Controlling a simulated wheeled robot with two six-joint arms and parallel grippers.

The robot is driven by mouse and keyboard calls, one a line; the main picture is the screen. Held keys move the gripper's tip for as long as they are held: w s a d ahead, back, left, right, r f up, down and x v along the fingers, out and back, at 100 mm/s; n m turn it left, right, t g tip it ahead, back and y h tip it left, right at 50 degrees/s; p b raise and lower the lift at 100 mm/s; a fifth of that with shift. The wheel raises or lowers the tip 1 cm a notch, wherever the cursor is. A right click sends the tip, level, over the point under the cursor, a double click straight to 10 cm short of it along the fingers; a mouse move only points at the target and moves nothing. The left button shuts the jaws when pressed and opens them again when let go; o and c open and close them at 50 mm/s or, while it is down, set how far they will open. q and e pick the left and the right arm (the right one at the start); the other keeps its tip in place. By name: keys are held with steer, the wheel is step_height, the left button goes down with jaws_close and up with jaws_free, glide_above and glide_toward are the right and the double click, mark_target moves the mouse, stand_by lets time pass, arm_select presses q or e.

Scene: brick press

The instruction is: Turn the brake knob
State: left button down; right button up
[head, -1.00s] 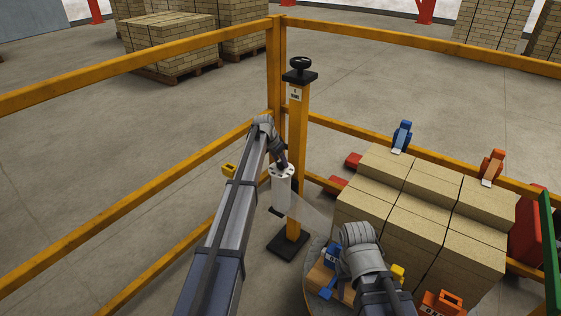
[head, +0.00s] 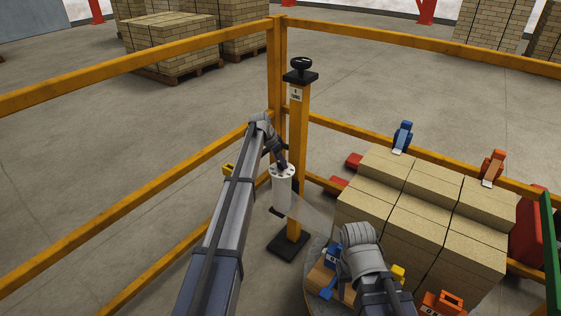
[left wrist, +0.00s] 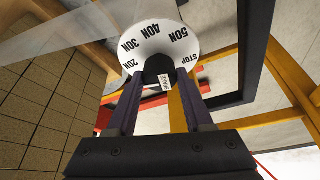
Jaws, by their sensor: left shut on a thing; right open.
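The brake knob (left wrist: 158,69) is dark and sits at the centre of a white round dial (left wrist: 150,42) marked 20N, 30N, 40N, 50N and STOP. A small white label (left wrist: 165,84) shows beside the knob. My left gripper (left wrist: 163,85) is shut on the knob, one finger on each side. In the head view the dial tops a white cylinder (head: 282,192) in front of the yellow post, with my left gripper (head: 282,162) over it.
Yellow rails (head: 150,70) fence the area. A brick stack (head: 420,210) stands at the right, with a blue clamp (head: 402,136) and an orange clamp (head: 492,166) behind it.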

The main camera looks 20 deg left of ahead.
arm_select(q)
steer(key=shift+c, duration=1.5)
jaws_free()
steer(key=p+v, duration=0.7)
steer(key=v, duration=0.1)
steer(key=shift+f, duration=0.15)
